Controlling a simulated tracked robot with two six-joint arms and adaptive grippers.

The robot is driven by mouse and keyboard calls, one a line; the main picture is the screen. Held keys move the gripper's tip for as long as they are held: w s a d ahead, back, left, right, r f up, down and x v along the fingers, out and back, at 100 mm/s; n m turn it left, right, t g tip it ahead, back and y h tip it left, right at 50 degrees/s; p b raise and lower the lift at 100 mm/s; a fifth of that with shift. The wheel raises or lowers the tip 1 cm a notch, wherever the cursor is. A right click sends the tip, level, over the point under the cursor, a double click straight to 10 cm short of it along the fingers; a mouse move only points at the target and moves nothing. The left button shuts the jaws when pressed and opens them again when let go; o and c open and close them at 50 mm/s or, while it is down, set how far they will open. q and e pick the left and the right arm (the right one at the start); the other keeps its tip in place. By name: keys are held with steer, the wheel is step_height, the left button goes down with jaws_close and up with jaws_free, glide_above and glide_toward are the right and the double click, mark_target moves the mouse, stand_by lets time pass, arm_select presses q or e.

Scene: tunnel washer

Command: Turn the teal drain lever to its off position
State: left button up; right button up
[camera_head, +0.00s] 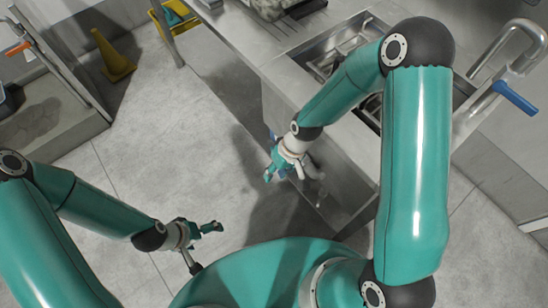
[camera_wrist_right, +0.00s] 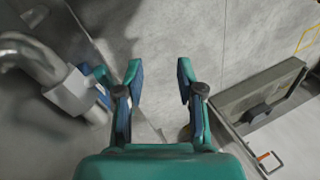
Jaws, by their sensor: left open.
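In the right wrist view a small teal-blue piece (camera_wrist_right: 101,76), which looks like the drain lever, sits beside a pale valve block (camera_wrist_right: 72,93) on a bent metal pipe (camera_wrist_right: 30,58). It lies just outside the left finger of my right gripper (camera_wrist_right: 160,66), which partly hides it. That gripper is open, with only floor showing between its fingers. In the head view my right gripper (camera_head: 281,172) is beside the sink unit, low down; the lever cannot be made out clearly there. My left gripper (camera_head: 211,228) is open and empty over the floor.
A steel sink unit (camera_head: 285,82) stands beside my right arm. A bent pipe with a blue handle (camera_head: 515,98) is at the far right. A yellow wedge-shaped object (camera_head: 115,58) stands at the back left. The floor (camera_head: 150,130) between is clear.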

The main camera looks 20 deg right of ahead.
steer(key=w+d+r+n+h+b, duration=0.3)
steer(key=w+r+h+b, duration=0.1)
steer(key=w+r+b, duration=0.6)
arm_select(q)
step_height(320, 180, down, 13)
steer(key=shift+b, duration=0.3)
arm_select(e)
steer(key=f, duration=1)
steer(key=s+f, duration=0.1)
steer(key=f, duration=0.4)
steer(key=shift+d+f, duration=0.1)
steer(key=shift+d, duration=0.05)
arm_select(q)
steer(key=shift+r, duration=0.1)
arm_select(e)
jaws_close()
